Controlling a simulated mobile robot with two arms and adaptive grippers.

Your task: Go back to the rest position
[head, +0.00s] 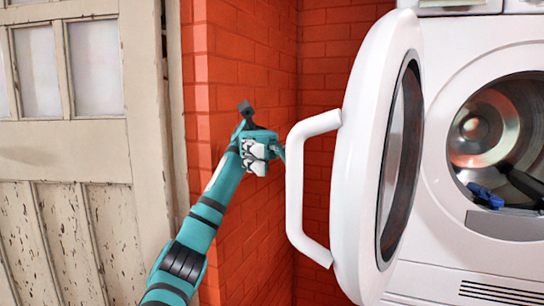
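My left gripper (262,133) is at the end of my teal arm, which comes up from the lower left in the head view. It is in front of the red brick wall, to the left of the white door handle (296,190). Its dark fingertip parts point up and away, and I cannot tell whether they are open or shut. I see nothing held in it. It looks apart from the handle, though the depth gap is unclear. My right gripper is not in view.
A white front-loading machine (522,262) stands at the right, its round door (357,150) swung wide open. A blue item (485,196) and a dark item (522,182) lie in its drum. A worn cream panelled door (150,225) is at the left. Red brick wall (240,60) lies between.

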